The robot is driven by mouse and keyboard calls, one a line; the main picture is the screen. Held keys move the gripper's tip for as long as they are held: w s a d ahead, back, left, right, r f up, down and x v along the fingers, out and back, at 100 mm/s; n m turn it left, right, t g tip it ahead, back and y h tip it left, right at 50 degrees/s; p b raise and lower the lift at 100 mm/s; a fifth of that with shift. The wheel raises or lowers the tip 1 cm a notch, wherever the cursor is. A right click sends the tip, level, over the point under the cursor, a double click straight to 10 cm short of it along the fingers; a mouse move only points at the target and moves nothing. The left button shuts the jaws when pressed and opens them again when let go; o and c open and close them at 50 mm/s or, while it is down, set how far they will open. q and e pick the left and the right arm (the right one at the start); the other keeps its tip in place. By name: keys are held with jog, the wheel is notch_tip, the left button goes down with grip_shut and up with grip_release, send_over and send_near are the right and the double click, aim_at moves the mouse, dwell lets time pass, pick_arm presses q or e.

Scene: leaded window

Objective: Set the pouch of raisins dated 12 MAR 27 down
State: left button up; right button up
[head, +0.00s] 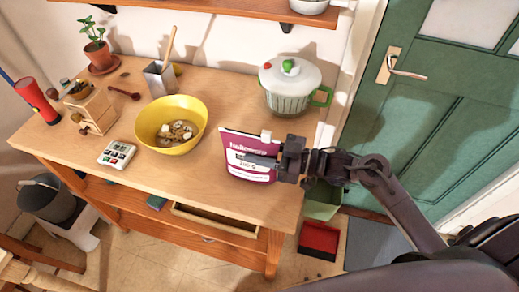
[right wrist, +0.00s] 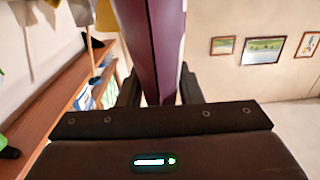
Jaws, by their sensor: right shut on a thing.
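A purple and white pouch (head: 245,168) stands upright at the front right part of the wooden table (head: 205,190) in the head view. My right gripper (head: 272,157) comes in from the right and is shut on the pouch. In the right wrist view the purple pouch (right wrist: 160,50) rises between the two dark fingers. Its printed date is too small to read. Whether its bottom touches the tabletop, I cannot tell. My left gripper is not in view.
A yellow bowl (head: 171,125) with food in it stands left of the pouch. A lidded green and white pot (head: 289,85) stands behind it. A white keypad device (head: 116,155) lies at the front left. The tabletop between bowl and pot is clear.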

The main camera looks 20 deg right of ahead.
jog(key=o, duration=1.2)
jog(key=shift+f, duration=0.1)
jog(key=shift+c, duration=0.2)
jog(key=shift+r, duration=0.2)
jog(key=b+v, duration=0.3)
jog(key=v, duration=0.9)
jog(key=shift+d+f, duration=0.1)
jog(key=shift+d, duration=0.05)
